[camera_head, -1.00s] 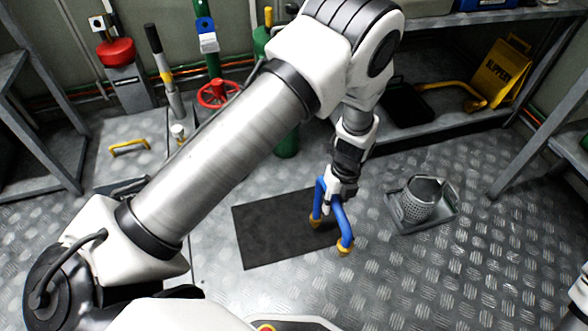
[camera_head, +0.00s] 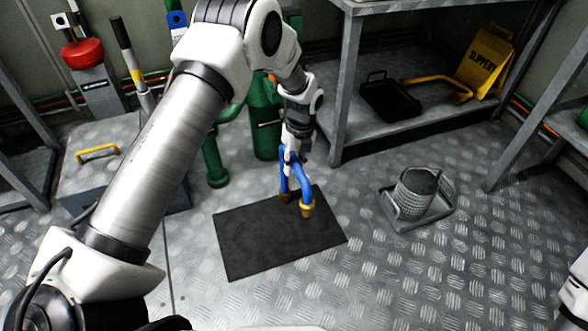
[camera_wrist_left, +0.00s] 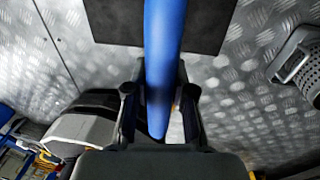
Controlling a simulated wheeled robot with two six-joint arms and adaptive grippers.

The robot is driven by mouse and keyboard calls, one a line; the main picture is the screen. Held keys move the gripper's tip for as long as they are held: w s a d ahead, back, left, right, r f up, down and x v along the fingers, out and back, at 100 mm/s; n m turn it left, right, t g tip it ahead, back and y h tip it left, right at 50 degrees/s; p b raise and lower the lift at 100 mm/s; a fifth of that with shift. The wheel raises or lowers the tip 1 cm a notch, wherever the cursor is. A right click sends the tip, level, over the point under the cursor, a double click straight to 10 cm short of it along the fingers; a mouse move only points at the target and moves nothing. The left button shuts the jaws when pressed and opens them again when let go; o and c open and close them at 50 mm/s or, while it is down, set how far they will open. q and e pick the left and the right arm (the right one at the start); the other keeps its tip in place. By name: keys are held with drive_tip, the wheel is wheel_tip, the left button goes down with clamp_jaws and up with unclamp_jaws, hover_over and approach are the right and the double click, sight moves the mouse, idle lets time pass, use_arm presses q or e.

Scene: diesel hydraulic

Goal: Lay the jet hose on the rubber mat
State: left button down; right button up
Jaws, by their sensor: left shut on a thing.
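The jet hose (camera_head: 304,184) is a blue bent tube with brass-coloured ends. My left gripper (camera_head: 291,158) is shut on the jet hose, and its ends hang down over the far edge of the rubber mat. In the left wrist view the blue tube (camera_wrist_left: 163,60) runs between the fingers (camera_wrist_left: 160,105). The rubber mat (camera_head: 275,240) is a flat black rectangle on the metal floor; its dark surface also shows in the left wrist view (camera_wrist_left: 115,22). I cannot tell whether the hose ends touch the mat. My right gripper is not in view.
A perforated metal basket on a grey tray (camera_head: 405,222) stands right of the mat. A shelf (camera_head: 420,140) behind holds a black tray (camera_head: 390,98), a yellow tube (camera_head: 437,83) and a yellow sign (camera_head: 484,62). Green pipework (camera_head: 262,120) stands behind the gripper.

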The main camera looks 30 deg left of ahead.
use_arm(q)
drive_tip(key=c, duration=1)
unclamp_jaws()
wheel_tip(320, 180, up, 11)
drive_tip(key=w+p, duration=0.2)
drive_tip(key=p, duration=0.5)
drive_tip(key=s+d+f+n, duration=0.3)
drive_tip(key=s+f+n, duration=0.7)
drive_tip(key=s+f, duration=0.35)
drive_tip(key=s+d+f+n+t, duration=0.1)
drive_tip(key=s+n, duration=0.7)
drive_tip(key=s, duration=0.2)
drive_tip(key=s+f+n, duration=0.2)
drive_tip(key=s+n, duration=0.6)
drive_tip(key=s, duration=0.3)
drive_tip(key=shift+d+n+t+h, duration=0.3)
drive_tip(key=shift+d+t, duration=0.05)
drive_tip(key=shift+t, duration=0.05)
